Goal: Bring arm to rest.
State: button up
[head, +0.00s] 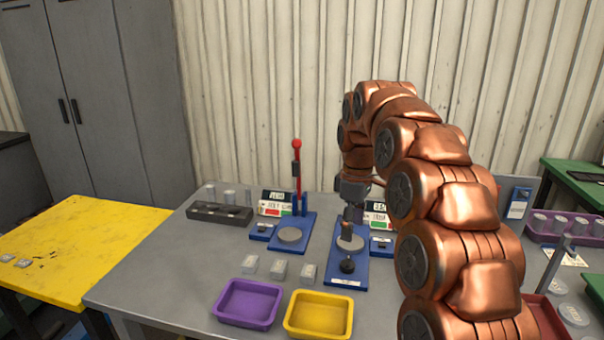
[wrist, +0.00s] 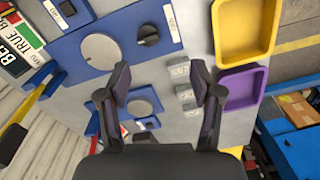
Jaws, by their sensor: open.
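My copper arm (head: 440,190) arches over the right side of the grey table and points down. My gripper (head: 350,222) hangs above the right blue fixture (head: 345,275), which has a round grey plate and a black knob. In the wrist view my gripper (wrist: 160,82) is open, its two dark fingers spread with nothing between them. The gripper partly hides the fixture in the head view, and whether it touches anything there is hard to tell.
A left blue fixture (head: 305,235) has a tall red-tipped lever (head: 297,170). Several small grey blocks (head: 279,270) lie behind a purple tray (head: 247,303) and a yellow tray (head: 318,315). A black rack (head: 219,213) stands at the back left. The table's left front is clear.

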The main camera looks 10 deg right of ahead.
jog(key=s+r+m+p, duration=0.3)
jog(key=s+m+p, duration=0.15)
jog(key=s, duration=1.65)
jog(key=s+f+m+p, duration=0.1)
jog(key=s+f+m, duration=0.1)
jog(key=s, duration=0.8)
jog(key=s+f+m+g+p, duration=0.1)
jog(key=s+f+m+p, duration=0.1)
jog(key=s, duration=0.7)
jog(key=shift+s+f+m+g, duration=0.35)
jog(key=shift+f+m, duration=0.1)
jog(key=shift+m, duration=0.8)
jog(key=shift+d, duration=0.1)
jog(key=shift+c, duration=0.2)
